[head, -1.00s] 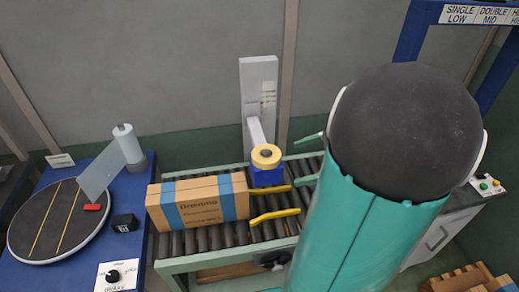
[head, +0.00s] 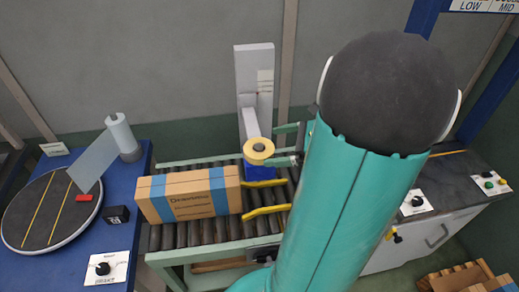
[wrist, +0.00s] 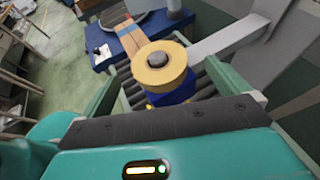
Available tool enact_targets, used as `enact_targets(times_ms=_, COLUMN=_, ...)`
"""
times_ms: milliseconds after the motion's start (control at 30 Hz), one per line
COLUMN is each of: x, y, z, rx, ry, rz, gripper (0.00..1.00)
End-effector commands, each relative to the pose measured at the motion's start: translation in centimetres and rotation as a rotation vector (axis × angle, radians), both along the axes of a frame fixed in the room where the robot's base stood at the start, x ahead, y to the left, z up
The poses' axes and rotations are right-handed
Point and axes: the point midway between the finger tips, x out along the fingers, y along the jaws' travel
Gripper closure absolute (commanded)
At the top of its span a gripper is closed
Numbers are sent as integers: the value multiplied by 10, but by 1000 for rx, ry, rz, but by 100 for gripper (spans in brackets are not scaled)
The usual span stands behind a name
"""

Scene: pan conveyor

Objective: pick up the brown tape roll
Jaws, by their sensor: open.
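The tape roll (head: 259,158) is a tan-yellow ring on a blue block (head: 262,172) at the back of the roller conveyor. My gripper is open, with one teal finger to each side of the roll and nothing held. In the head view my gripper (head: 276,145) shows only as finger ends close to the roll's right side; my arm hides the rest. I cannot tell if a finger touches the roll.
A taped cardboard box (head: 188,196) lies on the conveyor (head: 192,236) left of the roll. Yellow guide rails (head: 266,211) are in front of the block. A grey-white post (head: 254,80) stands behind it. A blue table (head: 130,220) with a turntable is at left.

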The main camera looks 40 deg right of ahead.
Motion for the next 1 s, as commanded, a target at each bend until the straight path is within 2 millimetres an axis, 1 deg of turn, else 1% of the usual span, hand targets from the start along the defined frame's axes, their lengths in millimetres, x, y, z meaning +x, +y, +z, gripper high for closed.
enact_targets(times_ms=167, x=11, y=7, z=-5, rx=1, ry=0, rz=4, gripper=0)
enact_targets(times_ms=300, x=27, y=19, z=-12, rx=1, ry=1, rz=6, gripper=0)
enact_targets(times_ms=467, x=43, y=27, z=-19, rx=1, ry=0, rz=5, gripper=0)
enact_targets(times_ms=700, x=45, y=28, z=-20, rx=0, ry=0, rz=4, gripper=0)
enact_targets(times_ms=733, x=45, y=28, z=-20, rx=0, ry=0, rz=4, gripper=2)
enact_targets(times_ms=867, x=45, y=28, z=-20, rx=0, ry=0, rz=4, gripper=28)
enact_targets(times_ms=900, x=45, y=28, z=-20, rx=0, ry=0, rz=4, gripper=35)
enact_targets(times_ms=967, x=45, y=28, z=-20, rx=0, ry=0, rz=4, gripper=47)
enact_targets(times_ms=1000, x=45, y=28, z=-20, rx=0, ry=0, rz=4, gripper=49)
